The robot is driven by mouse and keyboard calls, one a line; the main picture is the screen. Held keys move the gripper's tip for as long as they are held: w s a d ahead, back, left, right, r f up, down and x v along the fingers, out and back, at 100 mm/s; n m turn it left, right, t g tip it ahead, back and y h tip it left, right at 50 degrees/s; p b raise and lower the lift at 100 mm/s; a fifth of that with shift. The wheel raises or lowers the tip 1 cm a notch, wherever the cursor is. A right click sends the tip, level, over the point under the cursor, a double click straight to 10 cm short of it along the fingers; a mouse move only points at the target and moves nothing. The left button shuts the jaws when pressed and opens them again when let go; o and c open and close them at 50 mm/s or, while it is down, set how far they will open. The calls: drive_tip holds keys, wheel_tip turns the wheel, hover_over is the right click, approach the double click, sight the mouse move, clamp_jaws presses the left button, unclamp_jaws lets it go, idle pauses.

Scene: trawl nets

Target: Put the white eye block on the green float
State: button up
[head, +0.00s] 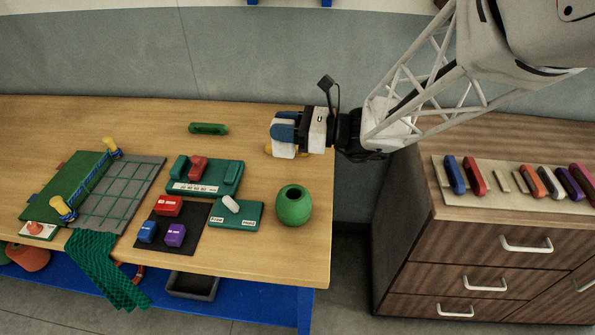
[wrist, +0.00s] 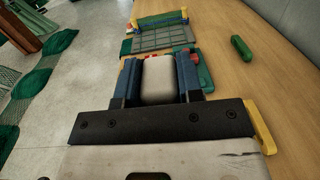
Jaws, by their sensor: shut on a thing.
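My gripper (head: 283,134) is above the right back part of the wooden table, with blue fingers. In the wrist view my gripper (wrist: 160,82) is shut on a white block (wrist: 159,78), which sits between the two fingers. The lower part of the white block (head: 283,152) shows under the fingers in the head view. I cannot make out an eye on it. The green float (head: 294,206) is a round body with a dark hole in its top. It stands on the table near the right front edge, in front of my gripper. I cannot make it out in the wrist view.
A yellow thing (wrist: 262,128) is beside my gripper. A green bar (head: 208,128) lies at the back. Left of the float are a green plate (head: 247,218) with a white peg, a dark mat (head: 158,212) with blocks, and a green tray (head: 230,176). A net frame (head: 120,195) is farther left.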

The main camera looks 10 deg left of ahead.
drive_tip(key=s+d+f, duration=0.1)
drive_tip(key=s+d, duration=0.4)
drive_tip(key=s, duration=0.4)
drive_tip(key=s+d+f+g, duration=0.1)
drive_tip(key=s+d, duration=0.4)
drive_tip(key=s, duration=0.4)
drive_tip(key=shift+s+f+n, duration=0.2)
drive_tip(key=shift+f+n, duration=0.1)
drive_tip(key=shift+f, duration=0.05)
drive_tip(key=w+a, duration=0.3)
drive_tip(key=w, duration=0.4)
drive_tip(key=w+a+f, duration=0.1)
drive_tip(key=w+a, duration=0.3)
drive_tip(key=w, duration=0.3)
drive_tip(key=shift+a+f, duration=0.2)
drive_tip(key=shift+f, duration=0.05)
drive_tip(key=shift+f, duration=0.1)
drive_tip(key=shift+f, duration=1.65)
drive_tip(key=shift+f, duration=0.15)
